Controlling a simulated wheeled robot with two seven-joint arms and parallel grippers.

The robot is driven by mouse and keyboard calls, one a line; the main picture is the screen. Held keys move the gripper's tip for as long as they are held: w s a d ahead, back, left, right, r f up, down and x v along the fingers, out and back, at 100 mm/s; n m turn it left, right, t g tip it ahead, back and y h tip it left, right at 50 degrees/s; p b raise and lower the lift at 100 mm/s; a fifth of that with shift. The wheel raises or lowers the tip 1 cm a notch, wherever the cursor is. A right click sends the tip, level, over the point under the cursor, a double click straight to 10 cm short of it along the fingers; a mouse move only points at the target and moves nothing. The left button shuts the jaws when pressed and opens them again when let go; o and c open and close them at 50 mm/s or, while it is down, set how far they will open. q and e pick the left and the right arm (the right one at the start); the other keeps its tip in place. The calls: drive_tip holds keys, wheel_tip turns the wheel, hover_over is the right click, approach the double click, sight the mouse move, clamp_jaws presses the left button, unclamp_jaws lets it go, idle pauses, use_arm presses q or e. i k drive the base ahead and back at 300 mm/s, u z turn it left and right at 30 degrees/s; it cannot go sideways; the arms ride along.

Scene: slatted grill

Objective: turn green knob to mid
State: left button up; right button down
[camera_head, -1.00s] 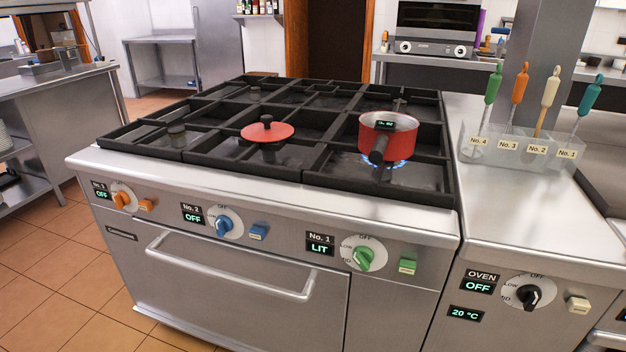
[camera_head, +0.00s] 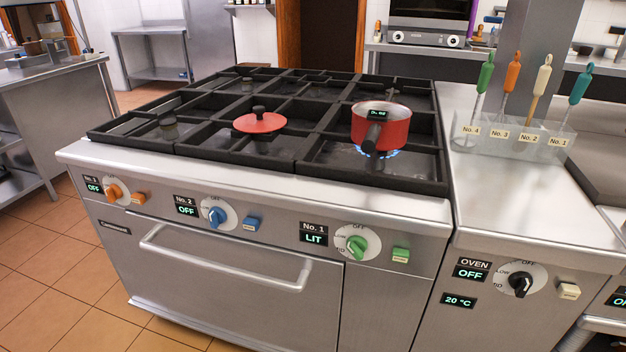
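The green knob (camera_head: 357,245) sits on a pale round dial on the stove's front panel, towards the right. Its exact pointing direction is too small to read surely. The display (camera_head: 314,238) left of it reads "No. 1" and "LIT". A green button (camera_head: 400,254) is right of the knob. A red saucepan (camera_head: 381,127) stands on the front right burner, with blue flame (camera_head: 378,153) under it. Neither of my grippers is in view.
A blue knob (camera_head: 217,217) and an orange knob (camera_head: 114,191) are further left, both reading "OFF". The oven handle (camera_head: 224,262) juts out below. A black oven knob (camera_head: 520,284) is at right. A red lid (camera_head: 259,123) lies on the grate. Utensils stand in a clear holder (camera_head: 513,140).

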sight(357, 245)
drive_tip(key=u, duration=3.25)
drive_tip(key=i, duration=0.35)
drive_tip(key=z, duration=2.75)
